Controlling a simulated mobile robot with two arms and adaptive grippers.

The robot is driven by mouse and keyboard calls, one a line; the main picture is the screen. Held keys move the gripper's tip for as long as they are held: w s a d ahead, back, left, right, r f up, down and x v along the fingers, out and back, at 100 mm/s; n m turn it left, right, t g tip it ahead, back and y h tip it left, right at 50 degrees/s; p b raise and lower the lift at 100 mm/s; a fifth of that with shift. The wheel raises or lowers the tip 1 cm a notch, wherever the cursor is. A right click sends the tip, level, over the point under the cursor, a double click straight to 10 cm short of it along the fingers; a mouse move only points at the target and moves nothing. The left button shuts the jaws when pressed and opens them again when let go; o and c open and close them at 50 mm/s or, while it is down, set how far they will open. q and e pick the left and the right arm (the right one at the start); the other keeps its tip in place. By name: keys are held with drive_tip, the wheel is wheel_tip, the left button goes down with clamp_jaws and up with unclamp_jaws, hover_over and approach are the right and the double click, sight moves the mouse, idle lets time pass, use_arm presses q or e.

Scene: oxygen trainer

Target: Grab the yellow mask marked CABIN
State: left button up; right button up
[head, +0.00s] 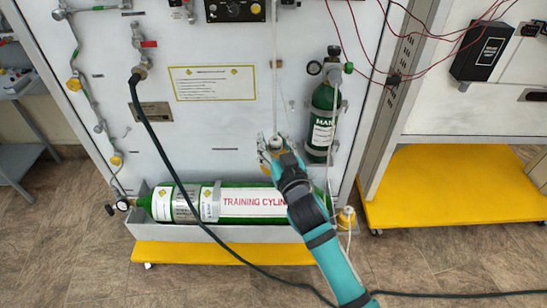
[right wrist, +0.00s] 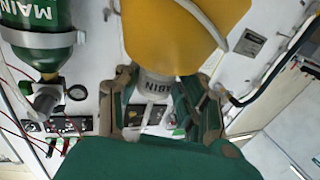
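The yellow mask (right wrist: 175,35) fills the top middle of the right wrist view. Below its yellow cup is a pale collar (right wrist: 160,88) with dark upside-down lettering, partly covered, that fits CABIN. My right gripper (right wrist: 160,98) has its fingers drawn in on both sides of this collar, seemingly touching it. In the head view my right gripper (head: 272,150) is in front of the white panel, at the lower end of a hanging pale cord (head: 274,70), and mostly hides the mask. My left gripper is not in view.
A green MAIN cylinder (head: 322,115) is mounted just right of my gripper. A large green TRAINING CYLINDER (head: 245,203) lies in a tray below. Another yellow piece (head: 346,217) sits at the lower right. A black hose (head: 165,150) runs down the left side.

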clamp_jaws()
idle(0.3)
